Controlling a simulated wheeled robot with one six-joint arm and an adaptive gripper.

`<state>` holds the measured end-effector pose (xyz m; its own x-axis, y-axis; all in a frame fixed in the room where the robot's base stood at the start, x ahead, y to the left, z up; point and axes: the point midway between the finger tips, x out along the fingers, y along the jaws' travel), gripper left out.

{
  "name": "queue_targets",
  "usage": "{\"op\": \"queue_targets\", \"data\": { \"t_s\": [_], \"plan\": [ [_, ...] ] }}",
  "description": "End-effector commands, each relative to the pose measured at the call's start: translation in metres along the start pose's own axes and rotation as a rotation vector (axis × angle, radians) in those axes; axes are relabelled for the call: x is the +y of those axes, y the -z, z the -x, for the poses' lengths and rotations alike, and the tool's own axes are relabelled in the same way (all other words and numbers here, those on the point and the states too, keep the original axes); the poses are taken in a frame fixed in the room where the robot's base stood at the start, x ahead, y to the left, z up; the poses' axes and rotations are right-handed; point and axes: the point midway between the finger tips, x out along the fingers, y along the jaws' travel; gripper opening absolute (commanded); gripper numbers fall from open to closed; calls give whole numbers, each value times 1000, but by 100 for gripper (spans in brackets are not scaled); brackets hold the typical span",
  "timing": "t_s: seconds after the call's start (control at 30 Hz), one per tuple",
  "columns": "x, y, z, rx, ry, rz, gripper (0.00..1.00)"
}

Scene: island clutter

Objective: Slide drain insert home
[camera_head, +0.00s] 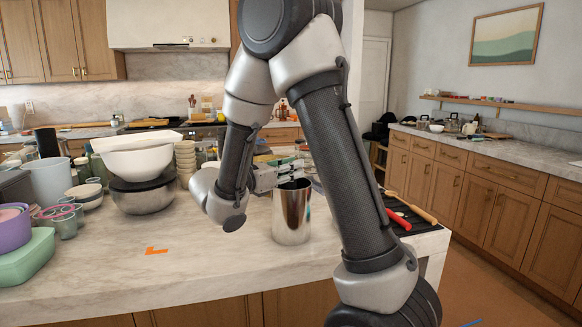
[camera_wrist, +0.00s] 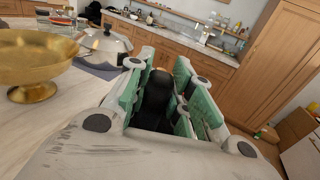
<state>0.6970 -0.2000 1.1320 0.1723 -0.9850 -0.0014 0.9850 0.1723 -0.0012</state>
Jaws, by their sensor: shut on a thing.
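My gripper (camera_wrist: 160,85) has green-padded fingers and is closed around a dark, rounded thing (camera_wrist: 157,98) in the wrist view. I cannot tell for sure whether this is the drain insert. In the head view my gripper (camera_head: 292,170) reaches to the right over the counter, just behind and above the rim of a shiny steel cylinder (camera_head: 291,215). The cylinder stands upright on the counter and partly hides what is behind it. I cannot tell whether the gripper touches it. The held thing is not clear in the head view.
White and steel bowls (camera_head: 138,162) are stacked left of my arm. Tubs (camera_head: 28,258) crowd the left edge. An orange mark (camera_head: 156,251) lies on bare front counter. In the wrist view, a brass bowl (camera_wrist: 32,62) and lidded pot (camera_wrist: 106,48) stand left.

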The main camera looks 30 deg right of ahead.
Motion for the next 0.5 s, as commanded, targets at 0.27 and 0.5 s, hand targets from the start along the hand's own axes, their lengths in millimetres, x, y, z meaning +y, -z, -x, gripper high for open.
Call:
{"op": "queue_targets", "data": {
  "t_s": [0.27,0.5],
  "plan": [
    [0,7,0,0,0,-1,0],
    [0,13,0,0,0,0,0]
  ]
}}
